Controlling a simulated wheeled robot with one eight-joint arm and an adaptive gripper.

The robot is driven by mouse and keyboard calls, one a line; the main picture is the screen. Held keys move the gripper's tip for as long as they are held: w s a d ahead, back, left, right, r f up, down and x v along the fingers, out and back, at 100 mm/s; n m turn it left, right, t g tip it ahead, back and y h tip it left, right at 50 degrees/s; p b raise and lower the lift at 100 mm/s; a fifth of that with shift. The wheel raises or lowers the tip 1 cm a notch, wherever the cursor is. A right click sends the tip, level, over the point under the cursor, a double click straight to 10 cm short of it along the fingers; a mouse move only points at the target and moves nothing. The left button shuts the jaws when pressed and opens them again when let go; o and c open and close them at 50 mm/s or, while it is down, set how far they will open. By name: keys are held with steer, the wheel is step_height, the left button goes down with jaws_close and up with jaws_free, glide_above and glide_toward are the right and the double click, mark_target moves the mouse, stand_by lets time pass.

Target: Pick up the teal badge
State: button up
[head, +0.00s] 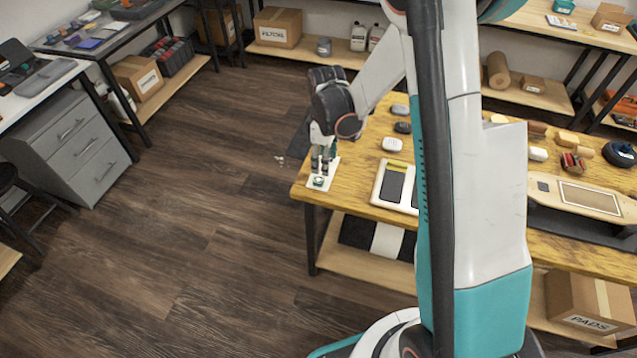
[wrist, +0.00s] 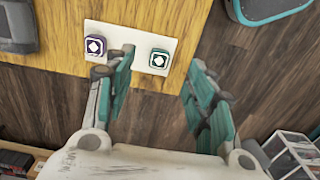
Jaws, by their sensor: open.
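The teal badge (wrist: 158,60) is a small rounded square with a white diamond mark on a dark face. It lies on a white card (wrist: 127,36) at the table's edge, and also shows in the head view (head: 319,181). A purple badge (wrist: 95,46) with a like mark lies at the other end of the card. My gripper (wrist: 162,68) is open and empty, with its teal-padded fingers to either side of the teal badge in the wrist view. In the head view my gripper (head: 323,162) points down just above the card. I cannot tell the exact height.
The wooden table (head: 362,160) carries a white tray with dark panels (head: 391,184), several grey and white rounded items, and a skateboard-like board (head: 580,197) farther right. My arm hides part of the table. Open floor (head: 200,240) lies left of the table edge.

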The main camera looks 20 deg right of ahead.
mark_target(323, 181)
step_height(323, 181, down, 9)
steer(key=b, duration=0.3)
steer(key=shift+a+r, duration=0.15)
steer(key=shift+s+r, duration=0.1)
steer(key=c, duration=0.8)
